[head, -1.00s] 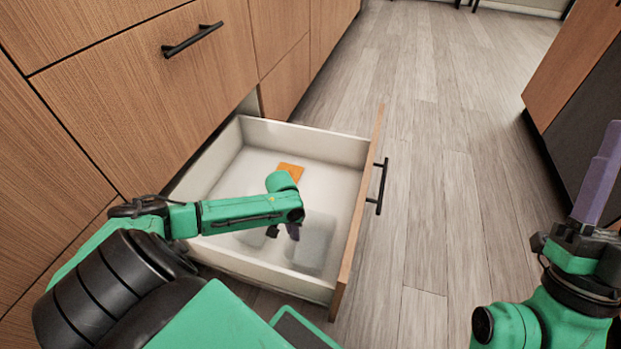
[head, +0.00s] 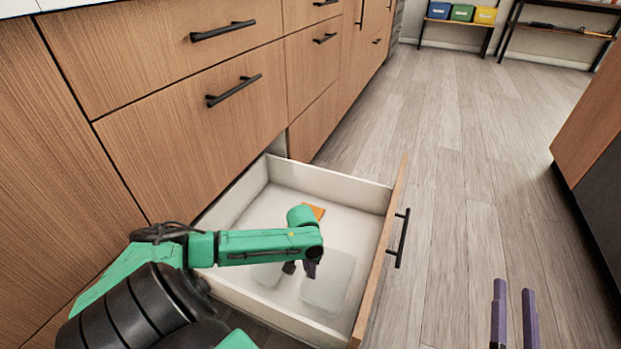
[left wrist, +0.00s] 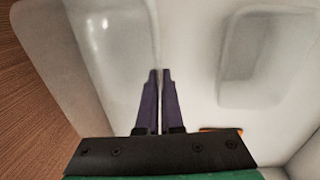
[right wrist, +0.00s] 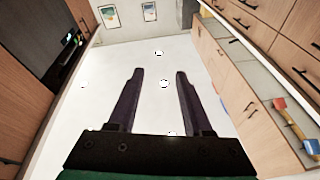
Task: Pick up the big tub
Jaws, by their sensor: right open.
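The big tub (head: 328,284) is a clear, pale container in the open drawer, near the drawer front. It also shows at the left of the left wrist view (left wrist: 105,30). My left gripper (head: 301,269) reaches down at its edge. In the left wrist view its purple fingers (left wrist: 160,74) are nearly together, with the tub's thin rim between them. I cannot tell whether the tub is off the drawer floor. A smaller clear tub (left wrist: 265,60) lies apart, beyond the gripper. My right gripper (head: 514,288) is open and empty over the floor.
The white drawer (head: 335,182) stands open with a wooden front and a black handle (head: 402,238). An orange piece (head: 315,210) lies inside, partly behind my arm. Closed cabinets (head: 190,110) line the left. The wooden floor (head: 470,190) to the right is clear.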

